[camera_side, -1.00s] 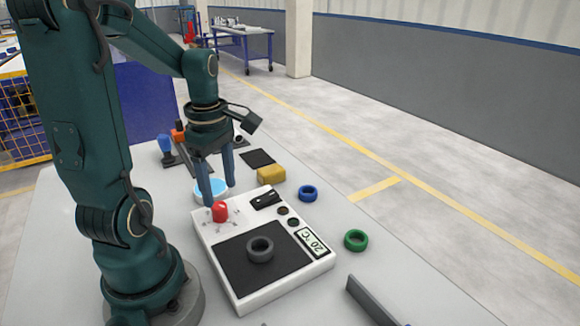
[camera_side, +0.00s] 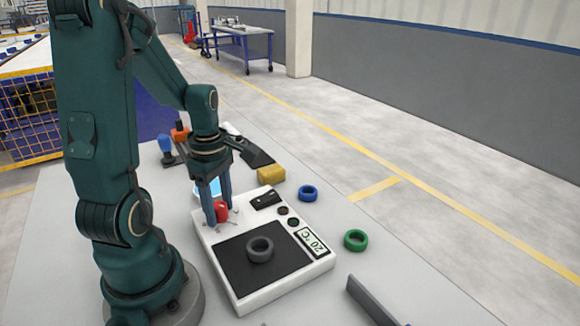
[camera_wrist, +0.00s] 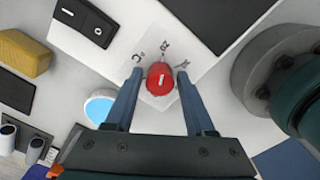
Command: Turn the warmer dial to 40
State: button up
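The warmer (camera_side: 288,286) is a white box with a black plate on the table. Its red dial (camera_side: 221,211) sits at the corner closest to my arm, with markings around it. The warmer's display (camera_side: 314,242) reads 20 °C. My gripper (camera_side: 219,216) points down with its blue fingers on either side of the dial. In the wrist view the dial (camera_wrist: 160,79) lies between the fingertips (camera_wrist: 160,85), which are spread apart, with a gap showing at least on the right. A white pointer line shows on the dial.
A grey ring (camera_side: 260,250) lies on the black plate. A black rocker switch (camera_side: 265,199) is on the warmer. A blue ring (camera_side: 308,193), a green ring (camera_side: 356,240) and a yellow block (camera_side: 271,174) lie beyond it. A grey bar (camera_side: 372,302) is at the front right.

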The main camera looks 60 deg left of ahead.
grip_shut()
jog(key=shift+m, duration=0.3)
jog(key=m, duration=2.3)
dwell(0.3)
